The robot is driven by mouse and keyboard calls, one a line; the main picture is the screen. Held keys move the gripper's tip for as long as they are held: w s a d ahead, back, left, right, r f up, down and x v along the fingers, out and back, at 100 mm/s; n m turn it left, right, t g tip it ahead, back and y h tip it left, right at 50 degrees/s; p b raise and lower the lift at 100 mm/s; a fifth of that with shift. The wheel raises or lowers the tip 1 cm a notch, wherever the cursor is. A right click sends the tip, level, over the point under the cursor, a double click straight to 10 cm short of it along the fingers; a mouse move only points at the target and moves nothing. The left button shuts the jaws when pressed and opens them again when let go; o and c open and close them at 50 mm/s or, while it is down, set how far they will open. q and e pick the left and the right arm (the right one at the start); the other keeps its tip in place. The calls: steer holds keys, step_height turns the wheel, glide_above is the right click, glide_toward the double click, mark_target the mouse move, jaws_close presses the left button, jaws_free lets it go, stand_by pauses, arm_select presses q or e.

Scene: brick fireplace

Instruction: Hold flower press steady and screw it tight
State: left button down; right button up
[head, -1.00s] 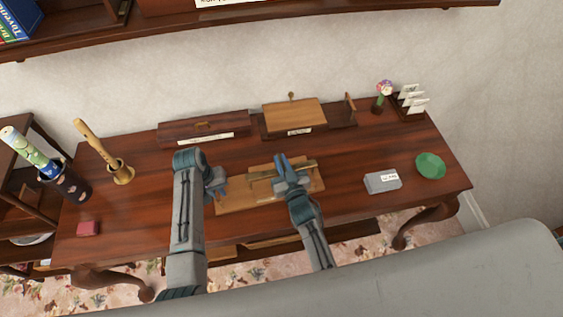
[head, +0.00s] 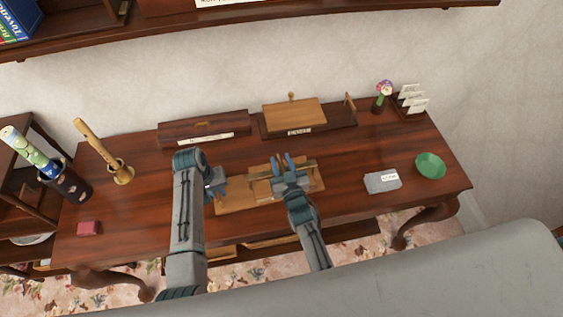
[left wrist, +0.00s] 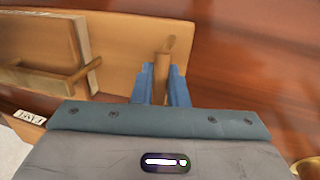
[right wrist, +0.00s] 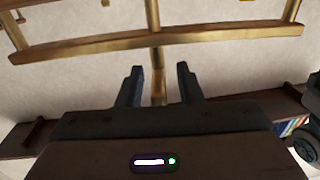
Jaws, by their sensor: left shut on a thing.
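The flower press (head: 262,190) lies on the desk: wooden plates on a longer base board (head: 235,202), with a brass-coloured crossbar (head: 306,166) over them. My left gripper (head: 221,187) is at the left end of the board, shut on an upright wooden peg (left wrist: 163,62), shown in the left wrist view. My right gripper (head: 281,160) is over the press near the crossbar. In the right wrist view its fingers (right wrist: 159,84) are apart, with a vertical brass rod (right wrist: 155,55) between them and visible gaps beside it. The right arm partly hides the press in the head view.
A grey labelled box (head: 381,182) and a green bowl (head: 430,165) stand to the right. A long wooden box (head: 203,126) and a wooden stand (head: 294,115) line the back. A brass holder (head: 122,174) and a red block (head: 88,228) are left. Bare desk lies between.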

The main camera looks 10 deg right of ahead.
steer(key=s+d, duration=0.1)
steer(key=s, duration=1)
steer(key=shift+s+d, duration=0.15)
steer(key=shift+s, duration=0.25)
steer(key=shift+o, duration=0.5)
